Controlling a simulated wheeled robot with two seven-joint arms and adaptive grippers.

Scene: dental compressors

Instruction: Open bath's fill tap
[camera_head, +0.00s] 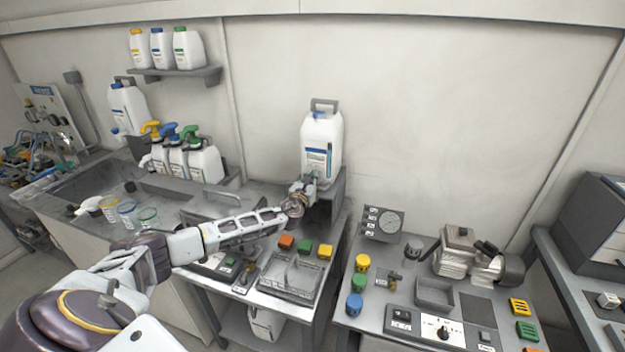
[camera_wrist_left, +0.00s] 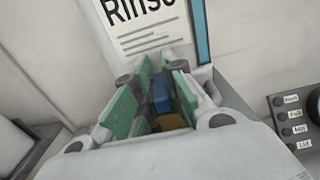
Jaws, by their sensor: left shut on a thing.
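A white jug (camera_head: 321,148) with a blue cap stands on a grey stand against the back wall. Its label reads "Rinse" in the left wrist view (camera_wrist_left: 150,25). My left gripper (camera_head: 308,184) is at the jug's lower front, where the tap sits. In the left wrist view, the green-padded fingers (camera_wrist_left: 155,92) are closed around a small blue part (camera_wrist_left: 161,92), which looks like the tap's handle. A yellowish part (camera_wrist_left: 172,122) shows below it. The gripper hides most of the tap in the head view. My right gripper is out of view.
A bench with a wire basket (camera_head: 291,279) and orange, green and yellow blocks lies below the jug. A gauge panel (camera_head: 383,223) stands to the right, with colored jars and a steel device beyond. A sink counter with cups and spray bottles is at left.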

